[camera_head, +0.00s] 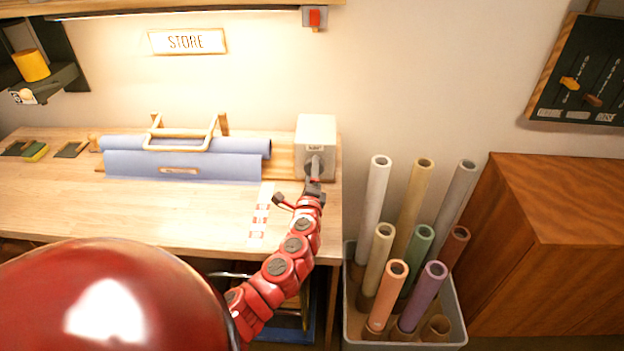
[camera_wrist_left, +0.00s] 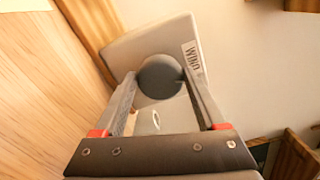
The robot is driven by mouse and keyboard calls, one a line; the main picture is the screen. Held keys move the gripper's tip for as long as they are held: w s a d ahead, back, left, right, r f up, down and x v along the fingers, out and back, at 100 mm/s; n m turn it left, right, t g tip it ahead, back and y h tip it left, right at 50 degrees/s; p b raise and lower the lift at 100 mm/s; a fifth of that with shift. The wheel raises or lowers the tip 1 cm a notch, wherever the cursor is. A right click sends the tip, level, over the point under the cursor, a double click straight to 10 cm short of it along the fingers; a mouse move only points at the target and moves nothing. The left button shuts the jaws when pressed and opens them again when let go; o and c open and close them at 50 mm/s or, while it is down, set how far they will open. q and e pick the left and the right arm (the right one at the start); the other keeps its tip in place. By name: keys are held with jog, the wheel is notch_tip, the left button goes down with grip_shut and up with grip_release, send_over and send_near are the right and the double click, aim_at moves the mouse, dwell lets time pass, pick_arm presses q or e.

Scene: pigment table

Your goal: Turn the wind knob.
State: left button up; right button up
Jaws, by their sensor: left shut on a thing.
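The wind knob (camera_wrist_left: 160,77) is a round dark grey knob on the face of a pale box (camera_wrist_left: 128,42) labelled WIND. In the head view the pale box (camera_head: 316,133) stands at the right end of the workbench. The knob is mostly hidden there by my left gripper (camera_head: 313,180), whose red arm reaches up to the front of the box. In the left wrist view the two fingers of my left gripper (camera_wrist_left: 158,92) are on either side of the knob and shut on it. My right gripper is not in view.
A blue roll of material (camera_head: 190,165) with a wooden handle frame lies left of the box on the workbench (camera_head: 120,212). A grey bin (camera_head: 455,330) of several coloured tubes stands right of the bench, beside a wooden cabinet (camera_head: 560,200). A red switch (camera_head: 314,18) hangs above.

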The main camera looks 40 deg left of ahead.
pick_arm(q)
jog(key=shift+f+n+b, duration=0.15)
jog(key=shift+n+b, duration=0.9)
jog(key=shift+n, duration=0.55)
jog(key=o, duration=1.3)
jog(key=shift+a, duration=0.1)
